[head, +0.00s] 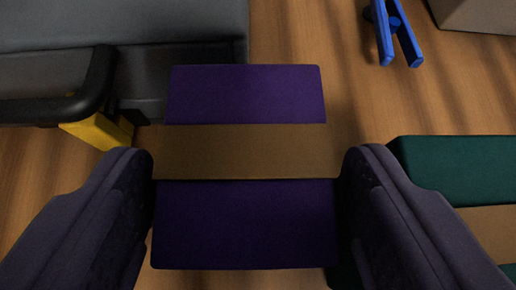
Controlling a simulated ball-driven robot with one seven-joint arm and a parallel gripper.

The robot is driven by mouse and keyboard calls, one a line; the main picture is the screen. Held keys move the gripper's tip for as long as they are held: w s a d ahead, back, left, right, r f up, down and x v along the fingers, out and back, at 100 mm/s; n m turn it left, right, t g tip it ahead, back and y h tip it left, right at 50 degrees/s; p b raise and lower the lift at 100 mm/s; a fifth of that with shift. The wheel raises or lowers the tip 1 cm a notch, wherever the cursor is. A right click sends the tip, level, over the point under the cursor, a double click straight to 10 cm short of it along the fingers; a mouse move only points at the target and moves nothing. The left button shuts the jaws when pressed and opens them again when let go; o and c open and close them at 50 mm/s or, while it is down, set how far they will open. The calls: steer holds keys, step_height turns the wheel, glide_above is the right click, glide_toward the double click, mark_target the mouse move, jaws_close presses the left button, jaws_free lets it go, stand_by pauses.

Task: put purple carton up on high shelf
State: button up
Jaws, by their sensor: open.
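The purple carton (245,95) with a brown band across its middle is in the centre of the head view. My gripper (248,170) is open, with one finger on each side of the carton. The left finger's tip is at the carton's left edge and the right finger's tip is at its right edge. I cannot tell whether either finger touches it. The high shelf cannot be made out in this view.
A dark green carton (460,165) with a brown band is close on the right, partly behind my right finger. A grey case (120,40) with a black handle (85,103) and a yellow block (100,130) are on the left. A blue clamp-like tool (394,35) lies on the wooden surface (300,35). A grey-brown box (480,14) is at the top right.

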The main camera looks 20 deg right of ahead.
mark_target(247, 135)
steer(key=b+x, duration=0.2)
steer(key=x, duration=0.3)
steer(key=shift+c, duration=0.4)
steer(key=c, duration=0.8)
steer(key=shift+c, duration=0.2)
steer(key=shift+r, duration=0.15)
